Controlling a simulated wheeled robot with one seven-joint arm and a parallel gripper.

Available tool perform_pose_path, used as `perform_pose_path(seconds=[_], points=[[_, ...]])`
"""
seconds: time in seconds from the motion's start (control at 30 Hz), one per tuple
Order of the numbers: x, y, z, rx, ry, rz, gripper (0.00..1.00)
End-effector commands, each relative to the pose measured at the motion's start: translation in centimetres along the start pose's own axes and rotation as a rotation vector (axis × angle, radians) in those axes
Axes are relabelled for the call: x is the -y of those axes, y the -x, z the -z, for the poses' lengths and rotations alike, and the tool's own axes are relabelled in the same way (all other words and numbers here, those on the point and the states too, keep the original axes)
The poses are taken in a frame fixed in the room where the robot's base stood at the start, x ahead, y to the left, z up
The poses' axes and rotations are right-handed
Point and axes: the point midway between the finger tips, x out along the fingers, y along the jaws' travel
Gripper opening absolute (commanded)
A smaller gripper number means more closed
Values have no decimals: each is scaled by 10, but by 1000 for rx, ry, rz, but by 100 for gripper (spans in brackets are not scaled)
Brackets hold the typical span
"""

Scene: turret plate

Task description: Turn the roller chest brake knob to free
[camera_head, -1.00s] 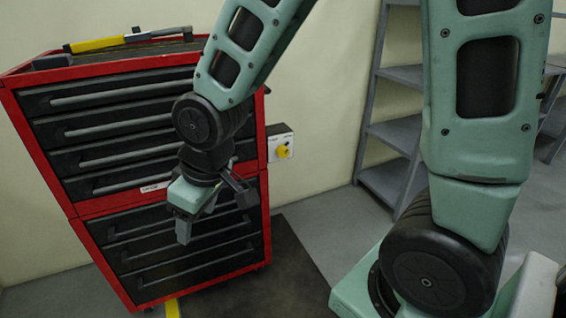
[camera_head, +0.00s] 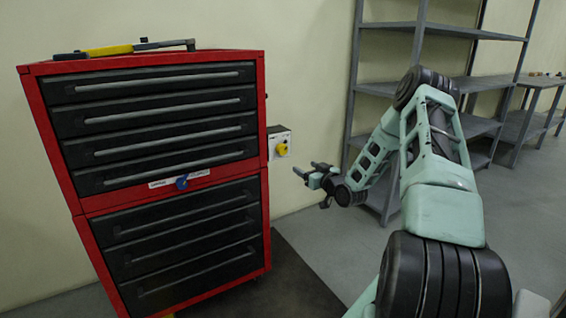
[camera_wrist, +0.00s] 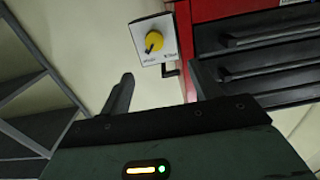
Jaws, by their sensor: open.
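The red roller chest (camera_head: 262,165) with black drawers stands at the left in the head view. A blue knob (camera_head: 181,183) sits on its red middle band between two small white labels. A yellow knob (camera_head: 282,149) sits on a pale plate (camera_head: 273,136) beside the chest's right edge. In the wrist view this yellow knob (camera_wrist: 154,43) has a dark pointer aimed down and left. The lettering is too small to read surely, so I cannot tell which knob is the brake. My gripper (camera_head: 310,186) is open and empty, right of the chest and below the yellow knob.
A yellow-handled tool (camera_head: 105,50) lies on the chest top. Grey shelving (camera_head: 355,120) stands behind my arm, with a bench (camera_head: 520,125) farther right. A dark mat (camera_head: 295,285) lies beside the chest. Floor between chest and shelving looks clear.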

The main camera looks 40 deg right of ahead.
Motion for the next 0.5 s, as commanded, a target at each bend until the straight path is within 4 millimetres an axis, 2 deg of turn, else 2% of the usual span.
perform_pose_path(seconds=[0.03, 0.17, 0.27, 0.5], points=[[-8, 3, -3, -15, -1, -13, 63], [-12, -1, -2, -29, 0, -18, 63], [-12, -14, -1, -28, 0, -18, 63], [-12, -62, 0, -28, 0, -18, 63]])
